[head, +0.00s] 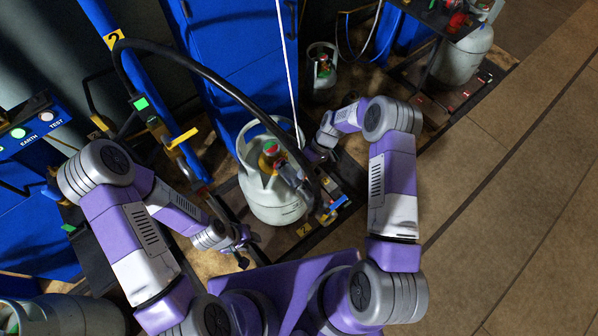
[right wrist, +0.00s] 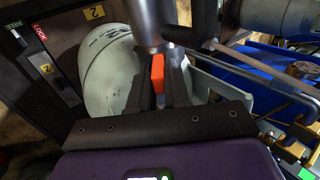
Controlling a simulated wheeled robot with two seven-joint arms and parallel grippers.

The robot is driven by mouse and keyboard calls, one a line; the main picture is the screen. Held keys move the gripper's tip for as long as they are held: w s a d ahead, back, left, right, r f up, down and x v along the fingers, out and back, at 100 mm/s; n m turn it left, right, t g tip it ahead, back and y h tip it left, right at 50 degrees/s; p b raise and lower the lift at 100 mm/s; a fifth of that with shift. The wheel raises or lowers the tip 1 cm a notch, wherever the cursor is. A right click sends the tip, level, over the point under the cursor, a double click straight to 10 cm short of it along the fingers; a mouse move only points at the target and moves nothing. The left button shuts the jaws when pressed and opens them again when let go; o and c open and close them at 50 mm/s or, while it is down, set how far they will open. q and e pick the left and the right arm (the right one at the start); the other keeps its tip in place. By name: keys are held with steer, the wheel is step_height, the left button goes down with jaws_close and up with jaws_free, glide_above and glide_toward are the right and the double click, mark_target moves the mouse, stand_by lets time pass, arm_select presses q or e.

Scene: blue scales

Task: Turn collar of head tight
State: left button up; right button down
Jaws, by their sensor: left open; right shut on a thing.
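A pale grey gas cylinder (head: 272,205) stands upright on the scale platform, with a red and green valve (head: 270,155) inside its top ring. The grey filling head (head: 292,176) at the end of the black hose lies at the valve; its collar is not clearly made out. My right gripper (head: 312,156) is at the right of the cylinder top, partly hidden. In the right wrist view its fingers (right wrist: 160,92) are shut on an orange part (right wrist: 157,72) just below a grey metal body (right wrist: 150,22). My left gripper (head: 240,250) is open and empty, low at the cylinder's left.
The black hose (head: 215,80) arches over from the blue post (head: 108,20). A thin white line hangs behind the cylinder top. A small cylinder (head: 322,75) and a larger cylinder (head: 462,58) stand behind. The brown floor (head: 530,190) at right is clear.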

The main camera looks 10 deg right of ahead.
steer(key=shift+d+f+y, duration=0.1)
steer(key=shift+d+y, duration=0.05)
steer(key=shift+y, duration=0.15)
stand_by(0.4)
steer(key=c, duration=1.2)
jaws_free()
steer(key=shift+o, duration=0.2)
steer(key=p+v, duration=0.2)
steer(key=v, duration=0.5)
steer(key=shift+w, duration=0.2)
steer(key=shift+d, duration=0.1)
